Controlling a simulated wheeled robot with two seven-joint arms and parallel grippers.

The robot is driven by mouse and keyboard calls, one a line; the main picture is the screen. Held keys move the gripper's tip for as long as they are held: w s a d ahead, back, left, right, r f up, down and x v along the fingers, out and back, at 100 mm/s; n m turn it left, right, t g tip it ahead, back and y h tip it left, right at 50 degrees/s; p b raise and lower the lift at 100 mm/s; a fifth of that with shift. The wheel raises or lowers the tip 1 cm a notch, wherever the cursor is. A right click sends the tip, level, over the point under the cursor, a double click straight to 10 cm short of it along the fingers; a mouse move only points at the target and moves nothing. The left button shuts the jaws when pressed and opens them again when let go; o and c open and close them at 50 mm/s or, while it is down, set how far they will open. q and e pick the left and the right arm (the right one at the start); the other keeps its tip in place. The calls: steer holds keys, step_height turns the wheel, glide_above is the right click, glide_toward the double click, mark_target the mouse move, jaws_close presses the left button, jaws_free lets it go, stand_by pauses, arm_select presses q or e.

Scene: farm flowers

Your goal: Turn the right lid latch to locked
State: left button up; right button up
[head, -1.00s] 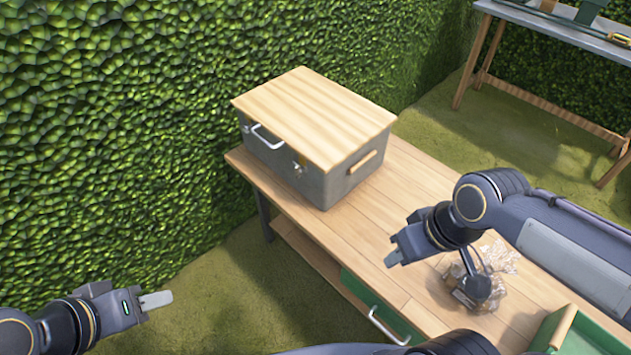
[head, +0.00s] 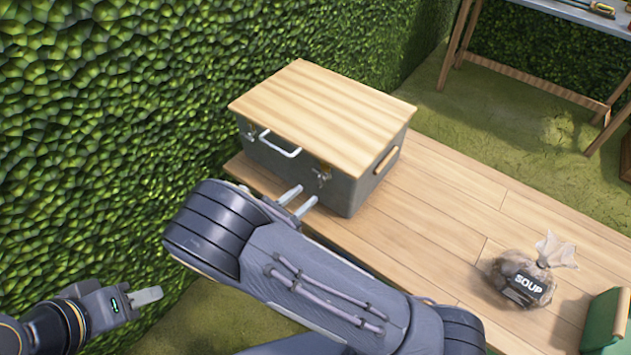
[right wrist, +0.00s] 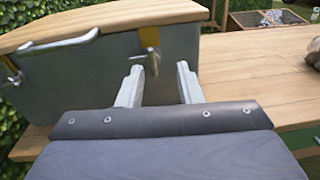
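The grey box with a wooden lid (head: 318,112) stands on the wooden bench, lid down. Its right lid latch (head: 322,177) is a small metal piece on the front face near the right corner; it also shows in the right wrist view (right wrist: 152,62). The left lid latch (head: 247,132) is at the front left. My right gripper (head: 304,198) is open and empty just in front of the right latch; in the right wrist view its two fingers (right wrist: 160,76) stand apart on either side of the latch. My left gripper (head: 150,296) is far left, away from the box; its finger gap is unclear.
A white handle (head: 280,146) sticks out from the box front, left of the right latch. A bag labelled SOUP (head: 528,275) and a green container (head: 606,318) are on the bench at right. The bench (head: 440,205) is clear between. A hedge stands behind.

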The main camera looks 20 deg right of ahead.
mark_target(318, 178)
steer(key=shift+n+t, duration=0.5)
steer(key=x, duration=0.7)
steer(key=shift+w+a+f+p, duration=0.2)
steer(key=shift+w+f+p, duration=0.05)
steer(key=shift+w+p, duration=0.15)
jaws_close()
